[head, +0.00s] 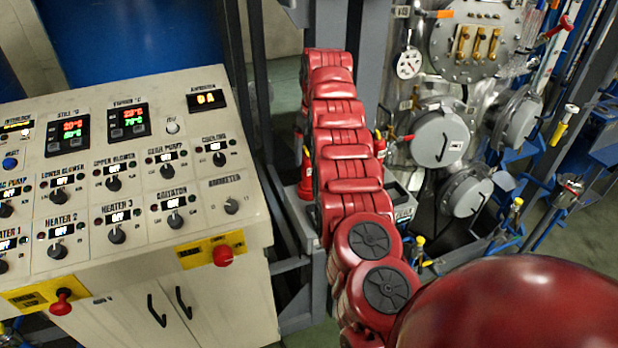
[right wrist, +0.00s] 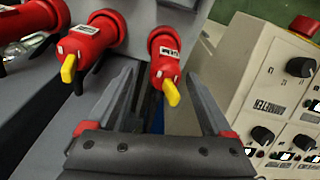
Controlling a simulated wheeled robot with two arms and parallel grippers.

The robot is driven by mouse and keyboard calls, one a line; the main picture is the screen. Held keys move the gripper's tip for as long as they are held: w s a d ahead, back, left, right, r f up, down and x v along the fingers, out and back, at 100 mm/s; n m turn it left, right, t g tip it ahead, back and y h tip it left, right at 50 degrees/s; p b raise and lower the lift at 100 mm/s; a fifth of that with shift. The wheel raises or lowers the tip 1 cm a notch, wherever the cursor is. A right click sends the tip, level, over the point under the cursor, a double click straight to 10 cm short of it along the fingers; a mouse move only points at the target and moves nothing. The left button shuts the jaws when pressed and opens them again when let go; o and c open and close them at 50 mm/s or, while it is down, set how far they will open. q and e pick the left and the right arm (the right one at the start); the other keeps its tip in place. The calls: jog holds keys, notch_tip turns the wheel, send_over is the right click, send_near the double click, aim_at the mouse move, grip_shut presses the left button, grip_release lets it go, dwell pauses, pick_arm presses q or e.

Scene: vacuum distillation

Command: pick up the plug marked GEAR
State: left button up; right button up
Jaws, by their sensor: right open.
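In the right wrist view, a red plug (right wrist: 165,62) with a yellow tip and a small white label hangs at the top centre. The label is too small and turned to read surely as GEAR. A second red plug (right wrist: 92,42) with a yellow tip and white labels is to its left. My right gripper (right wrist: 160,75) is open and empty, its fingers pointing toward the centre plug, one on each side in the picture; contact is not visible. In the head view my red right arm hides that gripper; a red plug part (head: 306,178) shows beside the arm. My left gripper is out of view.
A control panel (head: 135,190) with knobs and displays stands at left; its edge (right wrist: 236,95) is close right of my right gripper. A grey post (head: 376,60) rises behind my arm. A metal vessel (head: 435,90) with round ports stands at right.

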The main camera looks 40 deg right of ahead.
aim_at(308, 167)
jog(key=shift+a+f, duration=0.1)
jog(key=shift+f, duration=0.05)
jog(key=shift+w+a+f+p, duration=0.1)
jog(key=shift+f+p, duration=0.55)
jog(key=shift+p, duration=0.35)
notch_tip(308, 167, down, 3)
jog(key=p, duration=0.3)
jog(key=shift+w+a+f, duration=0.1)
jog(key=shift+w+a, duration=0.05)
jog(key=shift+f, duration=0.3)
jog(key=shift+w, duration=0.1)
grip_shut()
